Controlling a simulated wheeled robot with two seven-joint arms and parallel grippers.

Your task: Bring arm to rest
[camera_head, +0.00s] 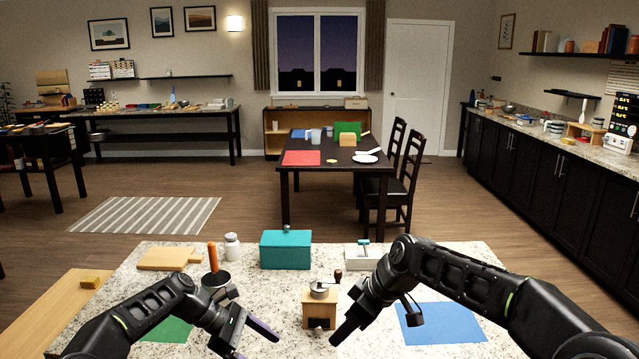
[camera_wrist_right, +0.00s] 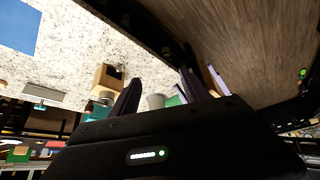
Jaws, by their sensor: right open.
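My right gripper (camera_head: 345,325) hangs over the front of the speckled counter (camera_head: 270,346), just right of a wooden coffee grinder (camera_head: 318,310). In the right wrist view its two fingers (camera_wrist_right: 160,90) stand apart with nothing held between them. The wooden grinder (camera_wrist_right: 106,78) shows there beyond the left finger. My left gripper (camera_head: 245,340) is at the counter's front, left of the grinder. Its fingers are spread and nothing shows between them.
A green mat (camera_head: 170,329) and a blue mat (camera_head: 440,323) lie at the sides.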

